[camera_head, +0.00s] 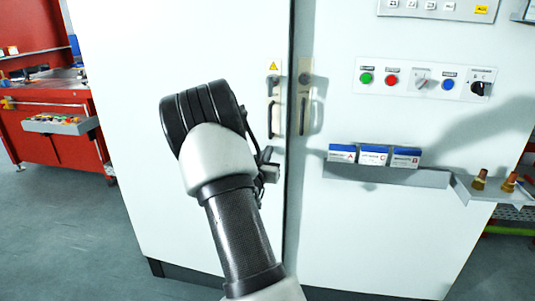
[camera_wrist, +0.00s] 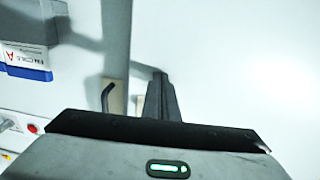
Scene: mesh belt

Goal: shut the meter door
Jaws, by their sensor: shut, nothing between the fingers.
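A white cabinet fills the middle of the head view. Its left door (camera_head: 140,130) has a black handle (camera_head: 271,108) and a yellow warning label near its right edge. A dark narrow gap runs between this door and the right cabinet front (camera_head: 430,230); I cannot tell whether the door is fully flush. My gripper (camera_head: 269,165), partly hidden behind my wrist, is below the left handle, close to the door edge. In the wrist view, my gripper's fingers (camera_wrist: 160,96) are together and empty, in front of the white surface. I cannot tell whether they touch it.
The right front has a second handle (camera_head: 304,108), a button panel (camera_head: 425,80) and a shelf (camera_head: 386,176) with blue-and-white boxes (camera_head: 373,155). A small tray (camera_head: 492,191) with brass-coloured parts sticks out at right. A red workbench (camera_head: 65,115) stands at left; the floor (camera_head: 65,215) before it is clear.

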